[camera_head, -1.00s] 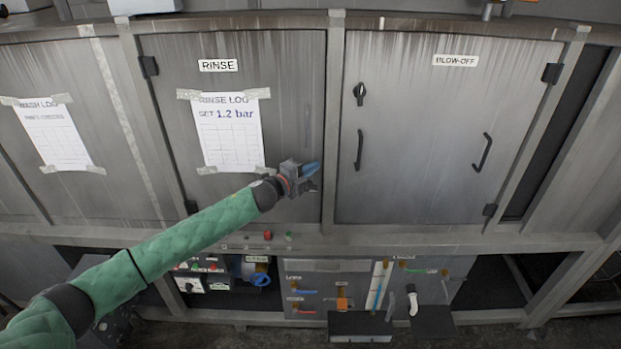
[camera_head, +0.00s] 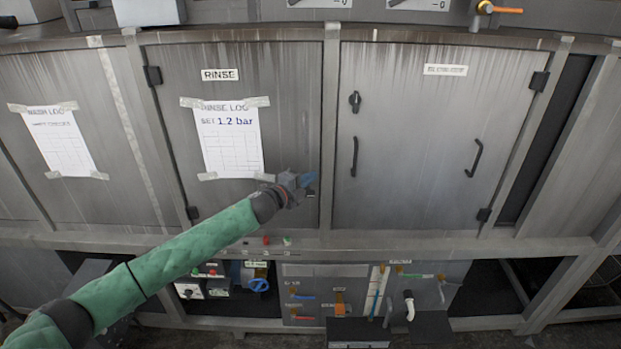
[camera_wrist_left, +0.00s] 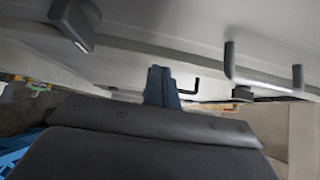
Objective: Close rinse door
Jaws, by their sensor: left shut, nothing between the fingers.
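The rinse door (camera_head: 285,100) is a streaked grey metal panel with a RINSE label (camera_head: 220,74) and a taped log sheet (camera_head: 229,140). It looks flush with its frame; a small gap cannot be ruled out. My left gripper (camera_head: 308,180), on a green-sleeved arm, is in front of the door's lower right part, near its free edge. Its blue fingers are together and empty, as also seen in the left wrist view (camera_wrist_left: 162,88). I cannot tell whether they touch the door. The gripper hides part of the panel. My right gripper is out of view.
The blow-off door (camera_head: 425,130), with a black latch knob (camera_head: 354,101) and two black handles (camera_head: 354,156), stands to the right, beyond a frame post (camera_head: 329,130). A lower frame rail (camera_head: 400,243) runs beneath. Tools and a control box (camera_head: 215,281) sit below it.

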